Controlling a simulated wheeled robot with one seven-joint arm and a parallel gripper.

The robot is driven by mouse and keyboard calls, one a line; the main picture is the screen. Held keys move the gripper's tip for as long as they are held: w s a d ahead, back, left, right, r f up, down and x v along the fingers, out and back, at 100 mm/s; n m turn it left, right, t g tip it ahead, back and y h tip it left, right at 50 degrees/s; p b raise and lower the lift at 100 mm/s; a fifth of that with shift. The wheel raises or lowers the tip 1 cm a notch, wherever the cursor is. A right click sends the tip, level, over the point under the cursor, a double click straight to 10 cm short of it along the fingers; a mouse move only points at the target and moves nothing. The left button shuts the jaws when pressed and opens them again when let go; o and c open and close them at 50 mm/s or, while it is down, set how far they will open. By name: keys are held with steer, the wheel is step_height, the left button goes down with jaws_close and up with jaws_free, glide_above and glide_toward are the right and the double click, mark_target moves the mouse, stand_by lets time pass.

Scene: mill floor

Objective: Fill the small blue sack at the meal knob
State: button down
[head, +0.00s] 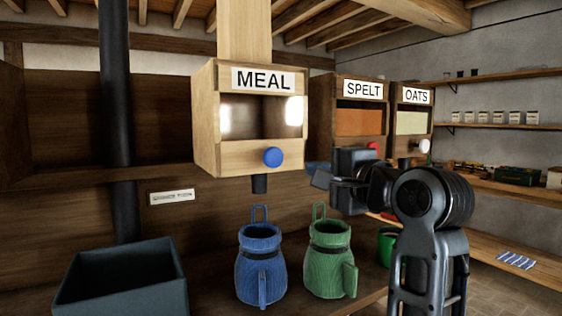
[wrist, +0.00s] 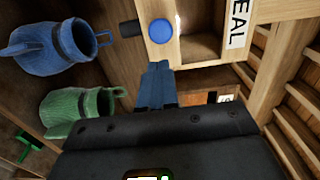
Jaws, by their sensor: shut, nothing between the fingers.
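The blue sack (head: 262,268), jug-shaped with a loop on top, stands upright on the wooden bench below the dark spout (head: 260,184) of the MEAL box (head: 220,158). The round blue meal knob (head: 272,157) is on the box's front. My gripper (head: 318,179) is shut and empty, right of the knob and apart from it. In the wrist view the closed fingers (wrist: 156,72) point toward the blue knob (wrist: 161,31), with the blue sack (wrist: 48,48) at upper left. What the sack holds is hidden.
A green sack (head: 328,262) stands close right of the blue one, and a green mug (head: 387,246) farther right. SPELT (head: 360,91) and OATS (head: 415,97) boxes are behind my arm. A dark bin (head: 125,285) and black pipe (head: 116,120) are at left.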

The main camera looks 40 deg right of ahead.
mark_target(274, 156)
steer(key=x, duration=1.3)
steer(key=shift+w+d+p, duration=0.1)
steer(key=shift+w+p, duration=0.25)
steer(key=shift+p, duration=0.05)
steer(key=shift+w, duration=0.1)
steer(key=x, duration=0.3)
steer(key=shift+p, duration=0.4)
steer(key=shift+w+r, duration=0.15)
steer(key=shift+r, duration=0.1)
stand_by(5.0)
